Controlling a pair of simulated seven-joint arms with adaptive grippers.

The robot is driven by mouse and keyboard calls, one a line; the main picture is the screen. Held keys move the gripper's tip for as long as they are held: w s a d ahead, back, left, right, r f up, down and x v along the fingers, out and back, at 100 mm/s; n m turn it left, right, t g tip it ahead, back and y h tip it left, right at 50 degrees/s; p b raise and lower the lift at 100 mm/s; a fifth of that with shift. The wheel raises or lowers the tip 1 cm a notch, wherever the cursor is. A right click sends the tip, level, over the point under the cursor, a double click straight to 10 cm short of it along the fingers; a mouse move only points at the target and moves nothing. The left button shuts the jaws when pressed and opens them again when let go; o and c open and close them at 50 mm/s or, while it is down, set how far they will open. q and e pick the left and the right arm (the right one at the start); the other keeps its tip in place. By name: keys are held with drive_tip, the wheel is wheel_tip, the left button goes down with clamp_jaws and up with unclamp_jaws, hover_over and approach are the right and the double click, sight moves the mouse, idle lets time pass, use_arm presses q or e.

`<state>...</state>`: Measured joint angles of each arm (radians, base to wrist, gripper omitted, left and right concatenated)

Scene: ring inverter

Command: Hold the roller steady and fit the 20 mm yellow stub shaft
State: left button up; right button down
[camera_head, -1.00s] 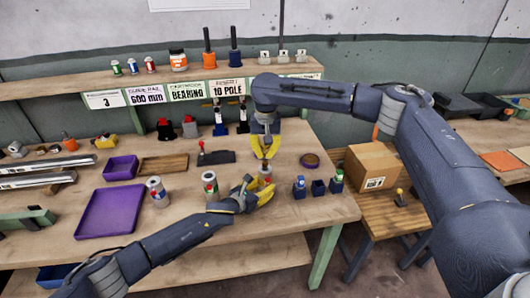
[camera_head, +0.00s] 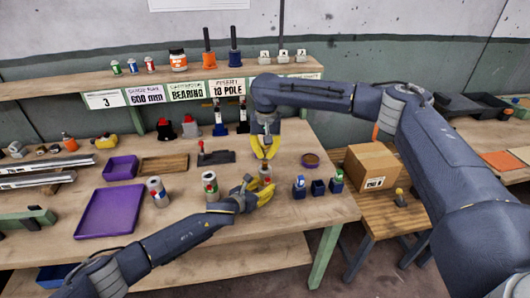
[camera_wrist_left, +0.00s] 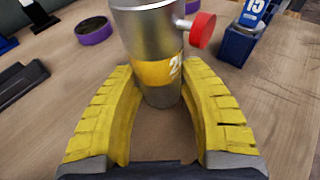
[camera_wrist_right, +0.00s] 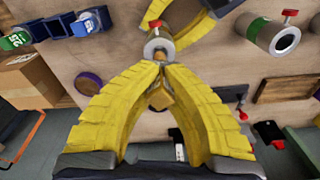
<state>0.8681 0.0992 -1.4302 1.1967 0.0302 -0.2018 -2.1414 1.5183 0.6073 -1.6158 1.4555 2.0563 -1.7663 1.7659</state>
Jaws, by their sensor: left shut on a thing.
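The roller (camera_wrist_left: 155,50) is a grey metal cylinder with a yellow band and a red knob, upright on the table. My left gripper (camera_wrist_left: 162,90) is shut on it from both sides; in the head view this gripper (camera_head: 258,190) is the lower one. My right gripper (camera_wrist_right: 160,70) points down above the roller, its fingertips close together around the yellow stub shaft (camera_wrist_right: 164,100), which is mostly hidden by the fingers. The shaft's brownish end is close to the roller's top (camera_wrist_right: 158,48). I cannot tell whether it has entered the bore.
Blue holders stand to the right; the middle one (camera_head: 318,187) is empty, the others hold a blue and a green piece. A green-banded roller (camera_head: 210,186) stands left of my grippers. A purple tray (camera_head: 110,211) and a cardboard box (camera_head: 373,166) flank the area.

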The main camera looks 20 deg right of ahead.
sight(265, 162)
drive_tip(key=shift+f, duration=2.55)
drive_tip(key=c, duration=1.5)
unclamp_jaws()
drive_tip(key=shift+f, duration=0.1)
drive_tip(key=r, duration=1.2)
drive_tip(key=shift+s, duration=0.25)
use_arm(q)
drive_tip(key=o, duration=0.9)
drive_tip(key=shift+o, duration=0.2)
drive_tip(key=shift+a, duration=0.1)
